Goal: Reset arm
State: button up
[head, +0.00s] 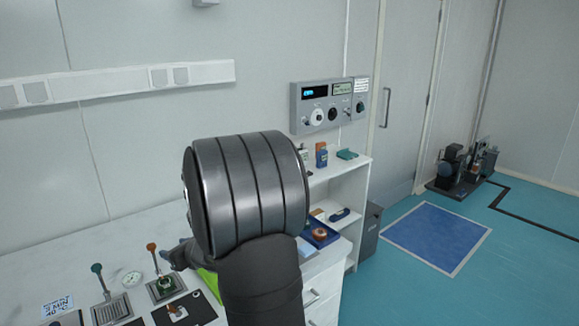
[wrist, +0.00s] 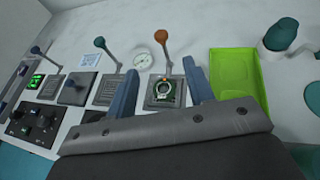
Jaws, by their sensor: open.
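My gripper (wrist: 160,72) is open in the wrist view, its two blue-grey fingers spread apart with nothing held. Between the fingers, beyond them, is a grey fixture (wrist: 165,101) with a small round green-and-metal part (wrist: 164,88) on it and an orange-knobbed lever (wrist: 162,37) behind. I cannot tell how high the fingers are above the bench. In the head view my dark arm covers most of the gripper, and the same fixture (head: 166,289) shows at the lower left.
A bright green tray (wrist: 236,85) lies right of the fingers. A white shelf (head: 350,190) stands right of my arm. Open floor (head: 400,285) lies further right.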

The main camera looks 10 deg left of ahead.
send_over(156, 261)
jog(key=f, duration=0.6)
jog(key=shift+w+a+f, duration=0.1)
jog(key=shift+a+f, duration=0.15)
jog(key=shift+f, duration=0.05)
jog(key=v, duration=1.7)
jog(key=x, duration=1.7)
jog(key=shift+a+f, duration=0.1)
jog(key=shift+f, duration=0.2)
notch_tip(156, 261, down, 5)
jog(key=shift+f, duration=0.1)
jog(key=shift+d+f, duration=0.25)
jog(key=shift+d, duration=0.15)
jog(key=s+d+r+n, duration=0.1)
jog(key=s+d+r, duration=0.6)
jog(key=d, duration=0.5)
jog(key=shift+s+r+n+g, duration=0.3)
jog(key=shift+s+n+g, duration=0.1)
jog(key=shift+s, duration=0.3)
